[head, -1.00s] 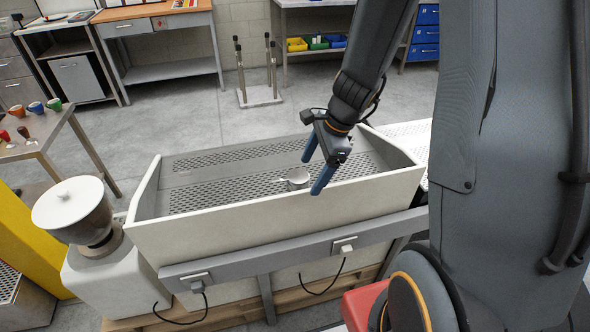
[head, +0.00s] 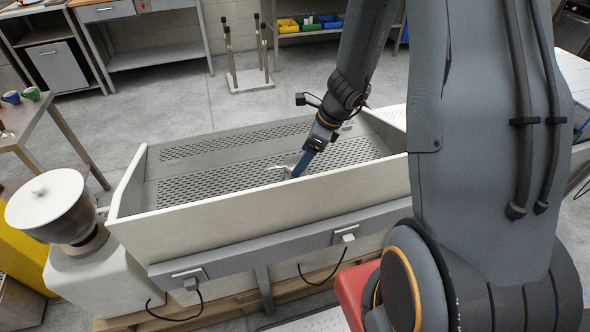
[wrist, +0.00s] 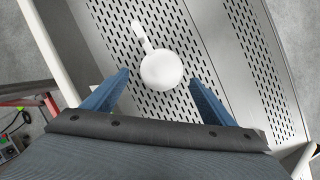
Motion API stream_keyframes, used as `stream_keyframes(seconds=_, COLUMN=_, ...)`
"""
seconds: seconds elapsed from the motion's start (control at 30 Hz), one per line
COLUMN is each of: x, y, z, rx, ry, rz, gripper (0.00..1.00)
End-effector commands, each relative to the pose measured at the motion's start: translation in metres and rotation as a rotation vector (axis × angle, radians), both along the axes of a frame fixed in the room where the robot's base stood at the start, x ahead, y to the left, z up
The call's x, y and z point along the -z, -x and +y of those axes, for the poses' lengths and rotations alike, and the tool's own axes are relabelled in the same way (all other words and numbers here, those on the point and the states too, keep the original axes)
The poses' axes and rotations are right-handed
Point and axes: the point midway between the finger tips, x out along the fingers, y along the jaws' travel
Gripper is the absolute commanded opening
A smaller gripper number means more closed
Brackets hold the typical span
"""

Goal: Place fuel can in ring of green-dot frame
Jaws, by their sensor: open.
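My gripper (head: 301,166) is open, its blue fingers reaching down into the perforated steel tray. In the wrist view my gripper (wrist: 158,78) has one finger on each side of a small white round thing with a short handle (wrist: 162,72), with gaps between it and the fingers. In the head view this white thing is partly hidden behind the fingers. I cannot tell whether it is the fuel can. I cannot make out a green-dot frame or a ring in either view.
The trough's pale front wall (head: 250,215) stands high between my body and its floor. A grinder-like machine (head: 50,210) stands at the left. A small stand with upright rods (head: 248,80) is on the floor behind. The trough floor around the white thing is clear.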

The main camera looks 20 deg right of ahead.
Motion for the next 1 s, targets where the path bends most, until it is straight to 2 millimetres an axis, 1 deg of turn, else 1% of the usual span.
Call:
stream_keyframes(seconds=0.17, x=0.013, y=-0.005, z=0.006, rx=-0.003, ry=0.000, rz=0.001, gripper=0.79)
stream_keyframes(seconds=0.4, x=0.040, y=-0.014, z=0.018, rx=-0.002, ry=0.000, rz=0.002, gripper=0.79)
stream_keyframes(seconds=0.5, x=0.048, y=-0.016, z=0.020, rx=-0.002, ry=0.002, rz=0.001, gripper=0.79)
stream_keyframes(seconds=0.8, x=0.050, y=-0.018, z=0.021, rx=-0.001, ry=0.002, rz=-0.001, gripper=0.79)
stream_keyframes(seconds=0.97, x=0.050, y=-0.017, z=0.021, rx=-0.001, ry=0.002, rz=-0.001, gripper=0.52)
stream_keyframes(seconds=1.0, x=0.050, y=-0.017, z=0.021, rx=-0.001, ry=0.002, rz=-0.001, gripper=0.45)
